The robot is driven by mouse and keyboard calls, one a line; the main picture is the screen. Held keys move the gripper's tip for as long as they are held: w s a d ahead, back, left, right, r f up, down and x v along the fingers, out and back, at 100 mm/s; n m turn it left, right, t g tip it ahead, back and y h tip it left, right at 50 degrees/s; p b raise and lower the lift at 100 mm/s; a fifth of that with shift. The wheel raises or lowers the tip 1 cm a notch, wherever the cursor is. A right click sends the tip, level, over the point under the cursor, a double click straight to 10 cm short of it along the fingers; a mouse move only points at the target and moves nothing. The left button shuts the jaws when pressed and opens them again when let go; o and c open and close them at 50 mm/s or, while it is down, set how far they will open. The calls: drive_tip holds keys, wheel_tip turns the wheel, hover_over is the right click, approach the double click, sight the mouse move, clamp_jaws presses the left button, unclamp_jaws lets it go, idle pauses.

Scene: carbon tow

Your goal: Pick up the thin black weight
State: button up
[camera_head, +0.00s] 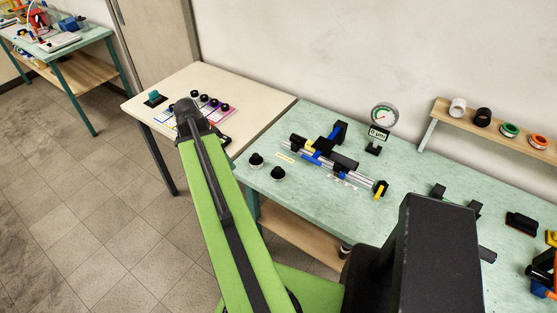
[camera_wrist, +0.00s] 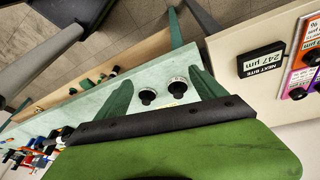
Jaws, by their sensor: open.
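Two small round black weights with knobs stand on the green bench, the left one (camera_head: 256,159) and the right one (camera_head: 278,173). They also show in the wrist view, one at the left (camera_wrist: 147,97) and one at the right (camera_wrist: 178,86). Several black knobbed weights (camera_head: 214,102) stand on coloured cards on the beige table. I cannot tell for certain which is the thin one. My gripper (camera_wrist: 156,80) is open and empty, its two green fingers spread in the wrist view, with both bench weights lying between them in the picture, farther off. The head view hides the fingers behind my arm.
The beige table (camera_head: 262,104) adjoins the green bench (camera_head: 320,119). A rail device (camera_head: 343,161) and a dial gauge (camera_head: 384,116) stand on the bench. A wall shelf (camera_head: 459,122) holds several spools. Bench around the two weights is mostly clear.

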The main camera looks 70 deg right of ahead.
drive_tip(key=s+d+r+m+g+p, duration=0.15)
drive_tip(key=s+d+r+m, duration=0.25)
drive_tip(key=s+d+m, duration=0.5)
drive_tip(key=n+b, duration=0.3)
drive_tip(key=b, duration=0.8)
approach(278, 169)
drive_tip(key=x, duration=0.5)
drive_tip(key=shift+w, duration=0.2)
drive_tip(key=shift+s+d+f+b, duration=0.1)
drive_tip(key=shift+s+f+b, duration=0.05)
drive_tip(key=shift+f+b, duration=0.2)
drive_tip(key=shift+r, duration=0.1)
drive_tip(key=b+x, duration=0.4)
drive_tip(key=x, duration=0.1)
drive_tip(key=shift+f+b, duration=0.2)
drive_tip(key=shift+b, duration=0.15)
drive_tip(key=shift+r, duration=0.2)
drive_tip(key=c, duration=1.7)
wheel_tip(278, 169, up, 10)
drive_tip(key=p, duration=1)
drive_tip(key=shift+r+p, duration=0.2)
drive_tip(key=shift+p, duration=0.2)
drive_tip(key=shift+c, duration=0.2)
